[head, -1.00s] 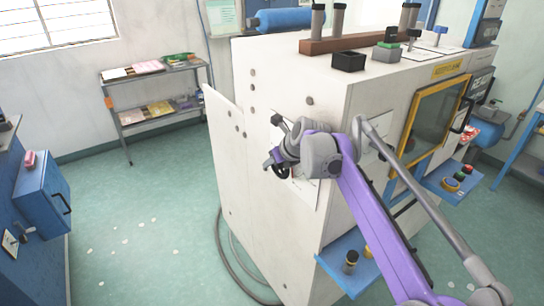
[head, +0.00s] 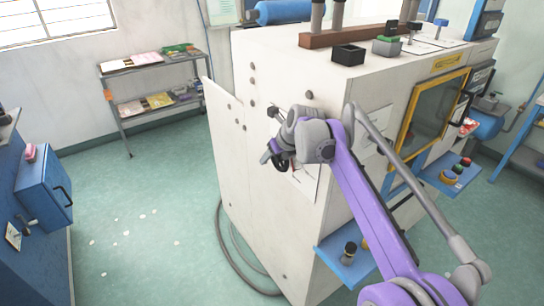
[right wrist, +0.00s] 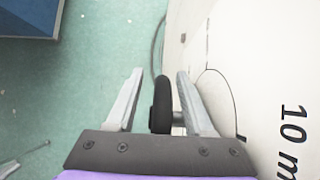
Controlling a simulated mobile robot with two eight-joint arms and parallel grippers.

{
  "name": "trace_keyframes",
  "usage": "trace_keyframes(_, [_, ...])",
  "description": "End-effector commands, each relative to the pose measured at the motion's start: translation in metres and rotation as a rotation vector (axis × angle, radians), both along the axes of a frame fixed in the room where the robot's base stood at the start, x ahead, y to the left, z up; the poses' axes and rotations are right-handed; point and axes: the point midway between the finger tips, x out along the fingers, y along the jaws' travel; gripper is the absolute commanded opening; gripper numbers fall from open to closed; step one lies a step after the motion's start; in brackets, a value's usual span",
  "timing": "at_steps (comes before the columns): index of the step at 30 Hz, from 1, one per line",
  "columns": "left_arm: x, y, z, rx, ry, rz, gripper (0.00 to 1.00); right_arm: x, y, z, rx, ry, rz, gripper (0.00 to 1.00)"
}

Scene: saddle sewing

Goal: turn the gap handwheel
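The black gap handwheel (head: 281,163) sits on the left side face of the big cream machine (head: 262,215), partly hidden behind my right gripper. My right gripper (head: 274,150) is at the wheel. In the right wrist view, the wheel's dark rim (right wrist: 161,105) stands edge-on between the two grey fingers of the right gripper (right wrist: 160,76). The fingers are apart, with a visible gap on each side of the rim. My left gripper is not in view.
A blue shelf (head: 337,259) juts from the machine below my right arm. Hoses (head: 222,250) lie along the machine's foot. A blue cabinet (head: 42,192) stands at the left, with open green floor between.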

Motion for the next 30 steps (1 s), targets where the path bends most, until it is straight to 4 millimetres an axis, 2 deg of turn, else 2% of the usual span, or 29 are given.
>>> trace_keyframes(7, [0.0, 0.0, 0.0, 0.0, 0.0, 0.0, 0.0, -0.001, 0.0, 0.001, 0.001, 0.0, 0.001, 0.52])
trace_keyframes(11, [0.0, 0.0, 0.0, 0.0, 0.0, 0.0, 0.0, -0.005, -0.003, 0.008, 0.0, 0.0, -0.001, 0.52])
trace_keyframes(24, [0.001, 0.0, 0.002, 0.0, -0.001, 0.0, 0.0, -0.043, -0.032, 0.074, 0.0, 0.001, -0.001, 0.52])
trace_keyframes(30, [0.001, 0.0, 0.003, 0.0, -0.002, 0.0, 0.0, -0.051, -0.037, 0.086, 0.001, 0.0, 0.001, 0.52])
